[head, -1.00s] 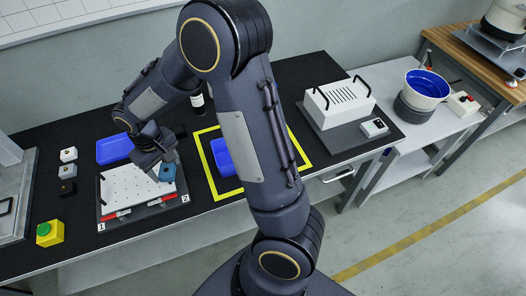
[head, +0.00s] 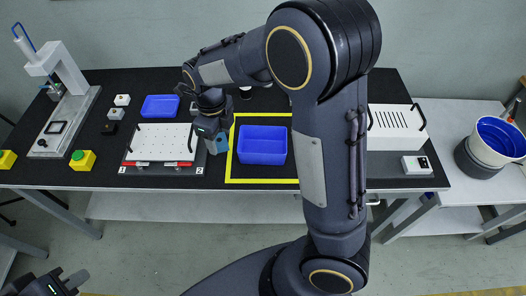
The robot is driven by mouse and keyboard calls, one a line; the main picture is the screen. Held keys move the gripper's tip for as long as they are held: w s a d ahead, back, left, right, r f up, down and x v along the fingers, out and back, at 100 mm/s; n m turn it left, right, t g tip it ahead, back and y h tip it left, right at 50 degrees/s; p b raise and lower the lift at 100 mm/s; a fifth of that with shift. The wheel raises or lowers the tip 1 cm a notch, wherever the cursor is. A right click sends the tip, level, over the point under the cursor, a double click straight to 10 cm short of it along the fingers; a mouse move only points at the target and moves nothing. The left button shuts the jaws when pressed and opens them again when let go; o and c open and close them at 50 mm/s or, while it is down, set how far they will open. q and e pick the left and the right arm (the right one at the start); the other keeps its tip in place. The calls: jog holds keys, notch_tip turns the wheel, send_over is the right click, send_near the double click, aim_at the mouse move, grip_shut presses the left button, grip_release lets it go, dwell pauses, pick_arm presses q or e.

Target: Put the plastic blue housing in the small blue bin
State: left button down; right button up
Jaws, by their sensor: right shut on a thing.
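The plastic blue housing (head: 219,146) is a small blue-grey block. My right gripper (head: 213,136) is shut on it and holds it between the white perforated plate and the larger blue bin. Fingers and arm partly hide it. One blue bin (head: 262,146) stands inside the yellow outline, just right of the housing. A smaller-looking blue bin (head: 160,107) lies further back, behind the plate. Both look empty. My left gripper (head: 68,284) is at the bottom left corner, away from the table; its jaw opening is unclear.
The white perforated plate (head: 158,143) with black handles and red tools lies left of the housing. A yellow box with a green button (head: 82,160), small switches and a press (head: 62,85) stand further left. My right arm covers part of the table's right half.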

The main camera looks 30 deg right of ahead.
jog(key=m, duration=0.3)
jog(key=shift+a+r, duration=0.2)
jog(key=shift+a, duration=0.1)
jog(key=shift+d+m, duration=0.15)
jog(key=shift+m, duration=0.15)
jog(key=d+f, duration=0.4)
jog(key=d, duration=0.5)
send_over(263, 152)
jog(key=f, duration=0.5)
jog(key=shift+w+a, duration=0.1)
jog(key=shift+a, duration=0.25)
jog(key=shift+d+f, duration=0.3)
jog(key=shift+f, duration=0.05)
jog(key=shift+d+f, duration=0.1)
jog(key=shift+f, duration=1.5)
jog(key=shift+f+b, duration=0.15)
jog(key=shift+b, duration=0.2)
jog(key=o, duration=0.7)
